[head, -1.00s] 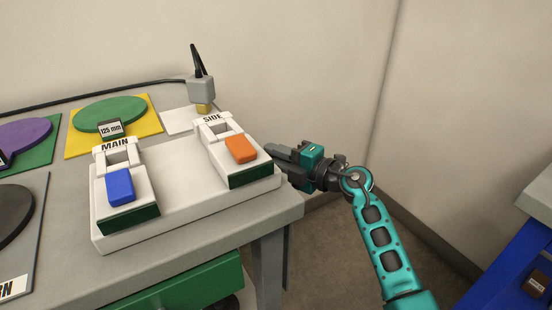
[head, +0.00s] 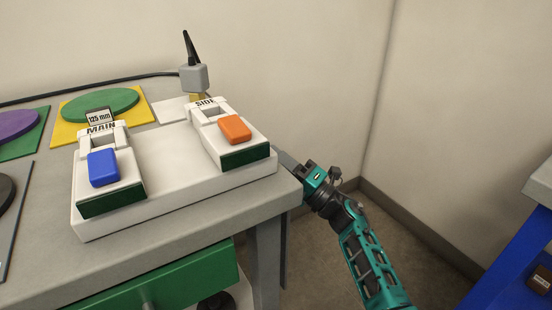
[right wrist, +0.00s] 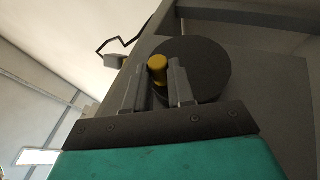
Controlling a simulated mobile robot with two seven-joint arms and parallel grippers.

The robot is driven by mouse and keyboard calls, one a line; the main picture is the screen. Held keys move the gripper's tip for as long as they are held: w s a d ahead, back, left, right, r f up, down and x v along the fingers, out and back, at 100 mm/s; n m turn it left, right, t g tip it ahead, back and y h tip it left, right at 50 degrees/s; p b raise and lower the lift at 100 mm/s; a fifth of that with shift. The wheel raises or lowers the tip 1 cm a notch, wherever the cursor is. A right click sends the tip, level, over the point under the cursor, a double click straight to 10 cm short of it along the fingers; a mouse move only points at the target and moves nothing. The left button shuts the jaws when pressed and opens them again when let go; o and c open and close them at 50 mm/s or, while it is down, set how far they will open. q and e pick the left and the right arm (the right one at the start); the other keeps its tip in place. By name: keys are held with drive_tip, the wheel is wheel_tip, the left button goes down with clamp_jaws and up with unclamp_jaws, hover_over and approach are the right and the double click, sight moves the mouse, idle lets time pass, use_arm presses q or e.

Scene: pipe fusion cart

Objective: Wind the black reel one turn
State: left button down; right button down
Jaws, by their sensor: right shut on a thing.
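The black reel (right wrist: 207,66) is a dark round disc in the right wrist view, with a yellow handle (right wrist: 157,63) standing out from it near its left edge. My right gripper (right wrist: 158,75) is shut on the yellow handle, one finger on each side. In the head view my right gripper (head: 288,160) reaches the right end of the bench, and its fingertips are partly hidden by the bench corner. The reel cannot be made out in the head view. My left gripper is not in view.
The grey bench (head: 200,222) carries a white unit (head: 165,205) with a blue switch (head: 103,168) and an orange switch (head: 234,129). A green drawer (head: 165,285) is below. A blue stand (head: 505,262) is at the right. Open floor lies between.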

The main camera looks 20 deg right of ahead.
drive_tip(key=shift+f, duration=0.1)
idle(0.4)
drive_tip(key=c, duration=1)
unclamp_jaws()
drive_tip(key=shift+o, duration=0.2)
drive_tip(key=shift+s, duration=0.1)
drive_tip(key=p+v, duration=0.1)
drive_tip(key=v, duration=1.1)
drive_tip(key=shift+s+d+f, duration=0.2)
drive_tip(key=shift+f, duration=0.15)
